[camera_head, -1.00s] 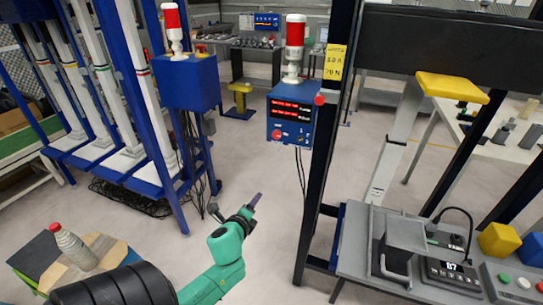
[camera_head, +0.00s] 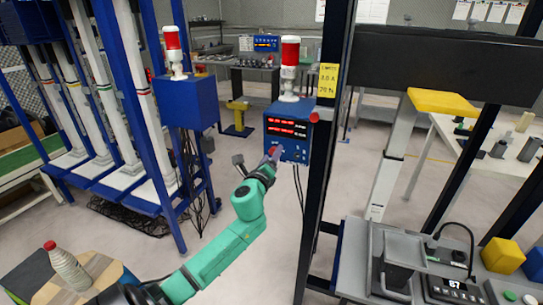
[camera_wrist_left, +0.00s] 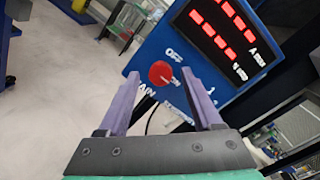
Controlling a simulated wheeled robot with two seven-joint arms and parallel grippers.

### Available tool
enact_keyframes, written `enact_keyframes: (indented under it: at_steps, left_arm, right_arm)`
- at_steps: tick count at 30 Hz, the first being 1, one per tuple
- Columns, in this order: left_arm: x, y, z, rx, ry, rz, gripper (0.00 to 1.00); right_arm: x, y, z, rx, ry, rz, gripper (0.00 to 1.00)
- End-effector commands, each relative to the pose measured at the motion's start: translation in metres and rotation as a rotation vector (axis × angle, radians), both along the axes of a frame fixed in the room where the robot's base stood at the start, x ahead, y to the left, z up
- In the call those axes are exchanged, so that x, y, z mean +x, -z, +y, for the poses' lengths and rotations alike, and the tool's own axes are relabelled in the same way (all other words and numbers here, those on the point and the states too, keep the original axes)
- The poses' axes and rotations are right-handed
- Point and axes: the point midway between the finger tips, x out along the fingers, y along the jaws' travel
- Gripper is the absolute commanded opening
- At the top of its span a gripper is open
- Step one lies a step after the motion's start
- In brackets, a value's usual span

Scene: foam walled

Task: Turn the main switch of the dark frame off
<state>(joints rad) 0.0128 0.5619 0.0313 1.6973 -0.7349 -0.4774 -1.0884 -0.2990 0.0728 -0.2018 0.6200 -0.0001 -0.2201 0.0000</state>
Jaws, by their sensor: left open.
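The dark frame (camera_head: 323,170) is a black upright with a blue control box (camera_head: 299,149) on its left side. In the left wrist view the box's main switch is a round red knob (camera_wrist_left: 160,73) with OFF above right and ON to its right; a pale mark on it appears to point toward ON. My left gripper (camera_head: 273,153) is at the box's lower front. Its purple fingers (camera_wrist_left: 159,76) are open and spread either side of the knob in the picture, with no visible contact. In the head view the gripper largely hides the knob. My right gripper is not shown.
Red digits (camera_wrist_left: 222,30) glow on the box above the switch. A red-and-white beacon (camera_head: 290,67) stands on top. A second blue box (camera_head: 189,101) with a beacon is on the blue frame at left. A grey bench (camera_head: 350,250) stands at right. Floor below the arm is clear.

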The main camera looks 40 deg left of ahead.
Motion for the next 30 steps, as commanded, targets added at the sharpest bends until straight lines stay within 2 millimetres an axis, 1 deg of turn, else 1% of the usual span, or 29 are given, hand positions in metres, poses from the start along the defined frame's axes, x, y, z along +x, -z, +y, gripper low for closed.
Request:
enact_keyframes:
  at_steps: [6, 7, 8, 9, 12, 23, 30]
  left_arm:
    - [0.0016, 0.0005, 0.0002, 0.000, 0.001, 0.001, 0.66]
    - [0.0015, 0.0005, 0.0001, 0.000, 0.001, 0.001, 0.63]
    - [0.0015, 0.0005, 0.0001, 0.000, 0.001, 0.001, 0.51]
    - [0.0014, 0.0005, 0.0001, 0.000, 0.001, 0.001, 0.36]
    - [0.0013, 0.0006, 0.0001, 0.000, 0.001, 0.001, 0.00]
    - [0.0012, 0.0002, 0.0000, -0.031, 0.001, -0.010, 0.00]
    - [0.0013, -0.0011, -0.0003, -0.141, 0.001, -0.049, 0.00]
  right_arm:
    - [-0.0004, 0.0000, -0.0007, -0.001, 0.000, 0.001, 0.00]
    - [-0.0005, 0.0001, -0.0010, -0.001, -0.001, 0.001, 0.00]
    - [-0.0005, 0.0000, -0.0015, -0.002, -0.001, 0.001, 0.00]
    - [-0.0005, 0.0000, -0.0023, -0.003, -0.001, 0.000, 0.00]
    - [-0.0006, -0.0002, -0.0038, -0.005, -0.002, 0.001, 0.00]
    - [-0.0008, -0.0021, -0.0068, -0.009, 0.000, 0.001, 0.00]
    - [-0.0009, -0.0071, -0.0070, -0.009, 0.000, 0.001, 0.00]
